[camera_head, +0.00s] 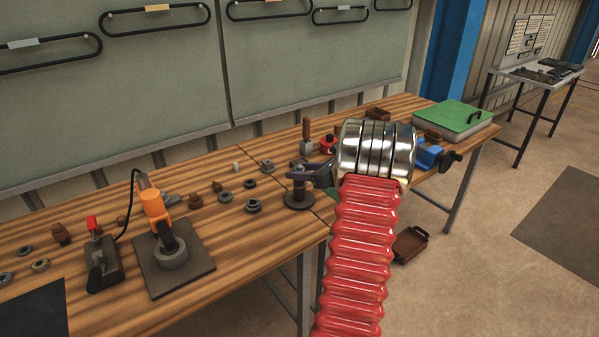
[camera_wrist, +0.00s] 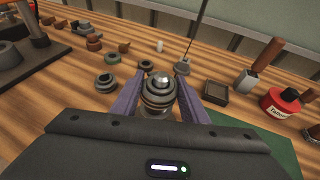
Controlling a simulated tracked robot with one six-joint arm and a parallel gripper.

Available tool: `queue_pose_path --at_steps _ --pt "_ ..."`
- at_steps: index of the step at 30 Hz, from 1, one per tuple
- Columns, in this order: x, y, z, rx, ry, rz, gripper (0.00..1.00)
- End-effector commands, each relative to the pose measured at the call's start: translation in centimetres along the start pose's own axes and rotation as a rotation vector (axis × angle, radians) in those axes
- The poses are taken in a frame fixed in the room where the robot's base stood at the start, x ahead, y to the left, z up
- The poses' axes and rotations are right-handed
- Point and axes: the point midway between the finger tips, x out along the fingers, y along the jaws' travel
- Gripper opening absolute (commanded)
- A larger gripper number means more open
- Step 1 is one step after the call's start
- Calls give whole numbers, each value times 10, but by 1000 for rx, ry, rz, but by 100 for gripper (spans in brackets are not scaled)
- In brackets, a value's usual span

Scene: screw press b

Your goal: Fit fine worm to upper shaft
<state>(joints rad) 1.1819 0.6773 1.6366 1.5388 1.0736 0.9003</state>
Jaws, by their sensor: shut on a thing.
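My gripper (camera_wrist: 157,92) shows in the wrist view with two purple fingers on either side of a dark grey, ringed metal piece, likely the fine worm (camera_wrist: 157,101). It is shut on this piece. A bright rounded metal end, possibly the upper shaft (camera_wrist: 161,77), shows at the top of the piece; I cannot tell how far one sits on the other. In the head view my gripper (camera_head: 311,175) is at a small post on a round dark base (camera_head: 298,199) near the bench's middle. My arm hides part of the gripper there.
Several loose rings and small parts (camera_head: 253,206) lie left on the wooden bench. An orange tool stands on a dark plate (camera_head: 183,278). A red tin (camera_wrist: 282,102) and a grey square tray (camera_wrist: 216,93) are right of my gripper. A blue vise (camera_head: 429,155) stands farther right.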

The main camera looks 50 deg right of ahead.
Motion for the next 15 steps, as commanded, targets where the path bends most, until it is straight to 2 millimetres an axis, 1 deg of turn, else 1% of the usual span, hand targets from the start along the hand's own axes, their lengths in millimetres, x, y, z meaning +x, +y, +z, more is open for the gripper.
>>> queue_pose_path --at_steps 5,6,15 --pt "0 0 1 0 -1 0 8" --pt "0 0 1 0 -1 0 41" --pt "0 0 0 0 0 0 62"
